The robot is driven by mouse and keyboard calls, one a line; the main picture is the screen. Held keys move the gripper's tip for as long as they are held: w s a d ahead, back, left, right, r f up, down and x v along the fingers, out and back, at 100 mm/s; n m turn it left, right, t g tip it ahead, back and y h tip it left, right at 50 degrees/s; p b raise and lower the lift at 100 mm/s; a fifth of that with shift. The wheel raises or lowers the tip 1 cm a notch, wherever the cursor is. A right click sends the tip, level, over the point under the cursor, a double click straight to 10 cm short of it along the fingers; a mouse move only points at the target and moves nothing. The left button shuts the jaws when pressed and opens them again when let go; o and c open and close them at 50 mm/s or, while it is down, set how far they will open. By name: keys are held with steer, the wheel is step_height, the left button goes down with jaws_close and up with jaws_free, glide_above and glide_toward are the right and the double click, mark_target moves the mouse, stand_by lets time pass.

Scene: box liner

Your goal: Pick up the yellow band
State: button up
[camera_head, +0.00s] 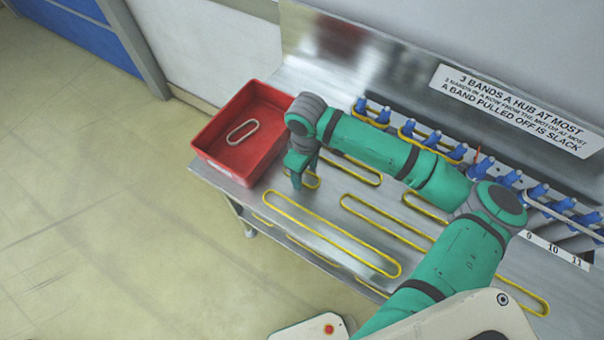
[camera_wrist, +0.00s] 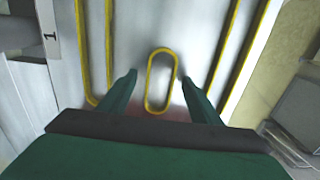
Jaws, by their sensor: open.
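Several yellow bands lie on the steel bench. A small yellow band (camera_wrist: 148,83) lies flat between the open fingers of my gripper (camera_wrist: 158,82) in the wrist view, touching neither finger that I can see. In the head view my gripper (camera_head: 300,176) points down over the bench beside the red bin, and part of the small band (camera_head: 317,181) shows just right of it. A long yellow band (camera_head: 335,235) lies toward the front edge, and other long bands (camera_head: 385,220) lie to the right, partly behind my arm. Which yellow band the task means cannot be told.
A red bin (camera_head: 215,155) at the bench's left end holds a pale band (camera_head: 242,131). A row of blue-topped hubs (camera_head: 410,127) carrying some yellow bands runs along the back, below a white sign (camera_head: 515,110). Bare steel (camera_head: 232,190) shows at the front left.

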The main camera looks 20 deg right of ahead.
steer(key=shift+f, duration=0.25)
steer(key=c, duration=1.1)
steer(key=shift+r, duration=0.15)
steer(key=shift+r, duration=0.15)
steer(key=r, duration=0.3)
steer(key=shift+s+a+r, duration=0.15)
steer(key=shift+s+r, duration=0.15)
steer(key=shift+s, duration=0.1)
steer(key=s+a+r, duration=0.2)
steer(key=s+r, duration=0.1)
steer(key=s, duration=0.1)
steer(key=s+a+r, duration=0.1)
steer(key=s+r, duration=0.2)
steer(key=s, duration=0.1)
steer(key=s+a+r, duration=0.2)
steer(key=s+r, duration=0.1)
steer(key=s, duration=0.1)
steer(key=shift+a, duration=0.3)
